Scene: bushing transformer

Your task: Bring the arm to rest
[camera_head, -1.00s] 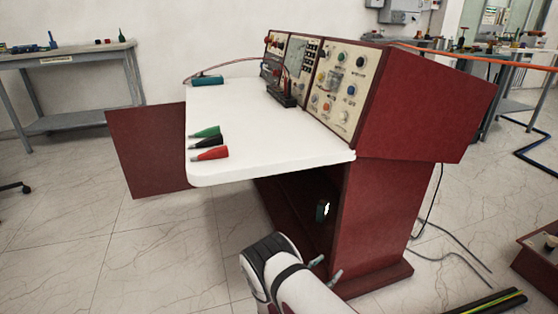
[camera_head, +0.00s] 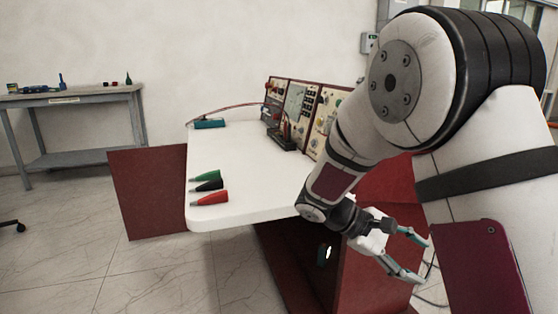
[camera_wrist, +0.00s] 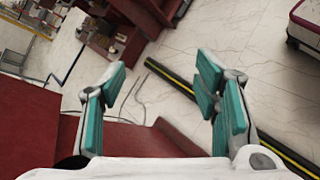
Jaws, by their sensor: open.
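My gripper (camera_head: 408,254) is at the lower right in the head view, beside the red console desk, with its fingers pointing right. Its two teal-padded fingers also show in the wrist view (camera_wrist: 165,95). They stand wide apart with nothing between them but the view of the floor. My arm is bent and fills the right side of the head view, hiding much of the console's right part.
The white desktop (camera_head: 240,160) holds green (camera_head: 205,175), black (camera_head: 209,186) and red (camera_head: 210,198) cones near its front left. A control panel (camera_head: 297,105) stands behind. A grey table (camera_head: 75,97) is at the far left. A black-and-yellow strip (camera_wrist: 170,80) lies on the floor.

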